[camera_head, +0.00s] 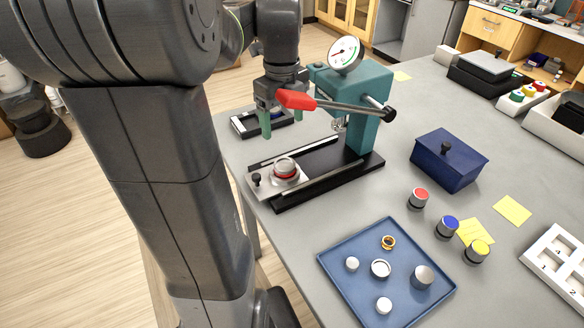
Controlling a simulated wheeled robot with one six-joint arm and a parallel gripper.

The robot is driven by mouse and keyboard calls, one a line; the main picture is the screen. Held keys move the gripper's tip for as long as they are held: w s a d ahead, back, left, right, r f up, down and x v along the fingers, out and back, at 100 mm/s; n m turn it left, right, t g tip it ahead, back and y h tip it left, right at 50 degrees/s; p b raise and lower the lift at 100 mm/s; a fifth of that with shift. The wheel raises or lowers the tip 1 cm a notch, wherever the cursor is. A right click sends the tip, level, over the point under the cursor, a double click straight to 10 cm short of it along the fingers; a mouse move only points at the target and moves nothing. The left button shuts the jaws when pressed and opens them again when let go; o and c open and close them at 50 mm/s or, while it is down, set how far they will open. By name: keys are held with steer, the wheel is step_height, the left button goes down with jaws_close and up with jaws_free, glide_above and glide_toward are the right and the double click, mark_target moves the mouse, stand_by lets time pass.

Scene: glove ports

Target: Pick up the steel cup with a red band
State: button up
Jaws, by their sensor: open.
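The steel cup with a red band (285,171) sits upright on the light plate of the press's slide, near its left end. My gripper (282,119) points down behind the cup in the picture, above it and apart from it. Its two green-tipped fingers are spread, with nothing seen held between them. Part of my gripper is hidden behind the press's red lever handle (296,100).
The teal press (370,105) with a dial gauge stands right of my gripper, its lever reaching across. A dark tray (240,126) lies behind. A blue tray (335,260) with small parts, a blue box (448,160) and colour-topped jars (418,197) are nearer right.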

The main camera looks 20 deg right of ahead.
glide_above(285, 166)
steer(key=f, duration=0.7)
steer(key=shift+s+a+f, duration=0.15)
steer(key=shift+a+f, duration=0.05)
steer(key=shift+f, duration=0.15)
steer(key=f, duration=0.5)
steer(key=shift+d, duration=0.2)
steer(key=shift+w, duration=0.2)
steer(key=c, duration=1.4)
